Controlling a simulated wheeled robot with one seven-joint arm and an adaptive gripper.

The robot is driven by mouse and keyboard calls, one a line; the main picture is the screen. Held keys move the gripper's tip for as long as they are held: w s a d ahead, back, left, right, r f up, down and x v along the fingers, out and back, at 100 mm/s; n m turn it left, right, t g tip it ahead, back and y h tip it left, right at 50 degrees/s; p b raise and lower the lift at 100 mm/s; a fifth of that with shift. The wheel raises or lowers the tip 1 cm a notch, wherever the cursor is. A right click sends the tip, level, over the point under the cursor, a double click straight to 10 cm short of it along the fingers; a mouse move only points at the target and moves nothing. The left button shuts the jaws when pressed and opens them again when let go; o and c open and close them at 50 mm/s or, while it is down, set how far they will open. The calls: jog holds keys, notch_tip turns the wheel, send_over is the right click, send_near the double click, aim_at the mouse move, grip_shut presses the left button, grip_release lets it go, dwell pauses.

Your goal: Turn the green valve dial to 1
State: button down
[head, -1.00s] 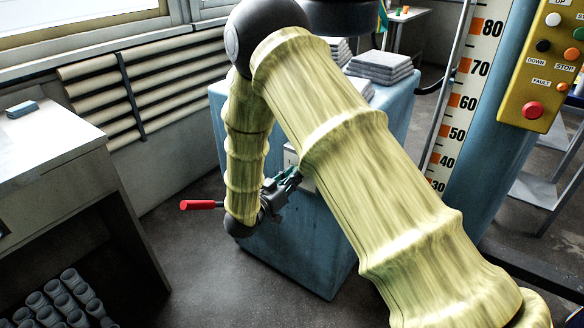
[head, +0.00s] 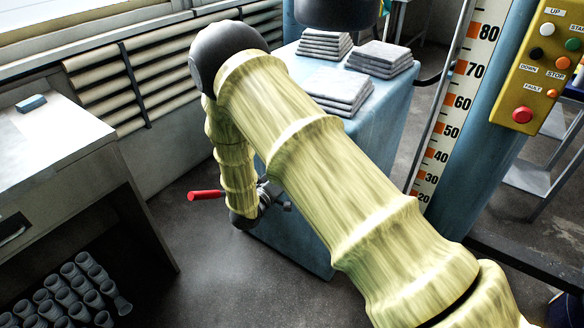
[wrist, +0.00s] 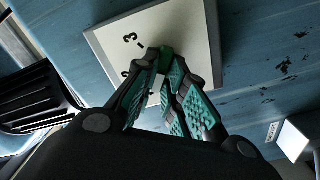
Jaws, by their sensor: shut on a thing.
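The green valve dial (wrist: 166,54) shows in the wrist view between my fingertips, mostly covered by them. It sits on a pale square plate (wrist: 200,28) with dark numerals; a 3 is readable at its upper left, and another mark below it is partly hidden. My gripper (wrist: 163,68) is closed on the dial, with its teal-padded fingers on either side. I cannot read which number the dial points to. In the head view my arm hides the dial and the plate.
The plate is on a blue cabinet (head: 385,125) carrying folded grey cloths (head: 338,88). A red handle (head: 207,194) sticks out left of my wrist. A table (head: 70,135) stands left, over stacked grey cups. A scale (head: 455,120) and yellow button panel (head: 540,75) stand right.

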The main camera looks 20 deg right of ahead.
jog(key=shift+f+n, duration=0.15)
jog(key=shift+n, duration=0.45)
jog(key=c, duration=1.5)
grip_release()
jog(key=shift+a, duration=0.1)
jog(key=v, duration=1.1)
jog(key=shift+s+a, duration=0.25)
jog(key=shift+s, duration=0.1)
